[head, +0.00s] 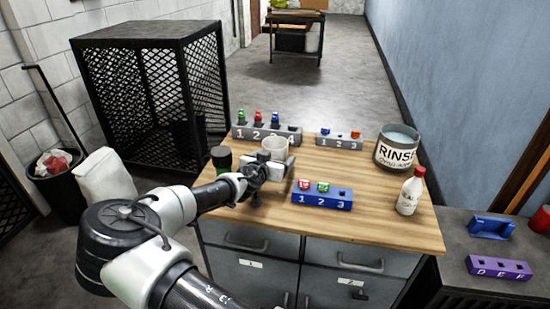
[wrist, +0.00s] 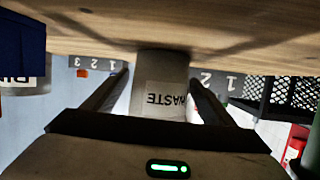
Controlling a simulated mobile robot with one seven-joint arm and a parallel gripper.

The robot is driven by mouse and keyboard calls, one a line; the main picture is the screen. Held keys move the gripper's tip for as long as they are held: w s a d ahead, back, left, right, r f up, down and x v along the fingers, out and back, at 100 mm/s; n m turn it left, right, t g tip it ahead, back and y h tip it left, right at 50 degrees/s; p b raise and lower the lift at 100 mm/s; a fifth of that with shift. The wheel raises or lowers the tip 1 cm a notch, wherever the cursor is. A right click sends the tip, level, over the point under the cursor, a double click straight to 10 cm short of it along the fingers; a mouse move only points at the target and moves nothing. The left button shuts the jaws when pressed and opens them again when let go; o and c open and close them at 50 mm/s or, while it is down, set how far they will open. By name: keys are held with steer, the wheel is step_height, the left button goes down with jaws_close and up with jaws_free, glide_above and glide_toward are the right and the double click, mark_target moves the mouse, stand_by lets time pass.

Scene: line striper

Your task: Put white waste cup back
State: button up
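The white waste cup (head: 275,148) stands on the wooden table, behind the blue numbered rack. In the wrist view, which is upside down, the cup (wrist: 160,85) shows its WASTE label, with its base at the tabletop. My gripper (head: 277,165) is low over the table at the cup. In the wrist view, the two fingers of my gripper (wrist: 160,78) stand on either side of the cup, their tips very close to its sides. Whether both fingers touch it I cannot tell.
A grey rack (head: 267,134) with several coloured pieces and a smaller grey rack (head: 339,142) stand behind. The blue rack (head: 322,200) is in front, a dark green-topped container (head: 222,160) left, the RINSE tub (head: 397,148) and a red-capped bottle (head: 410,193) right.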

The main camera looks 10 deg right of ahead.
steer(key=shift+r, duration=0.15)
steer(key=p+v, duration=0.1)
steer(key=v, duration=1.1)
steer(key=shift+a, duration=0.1)
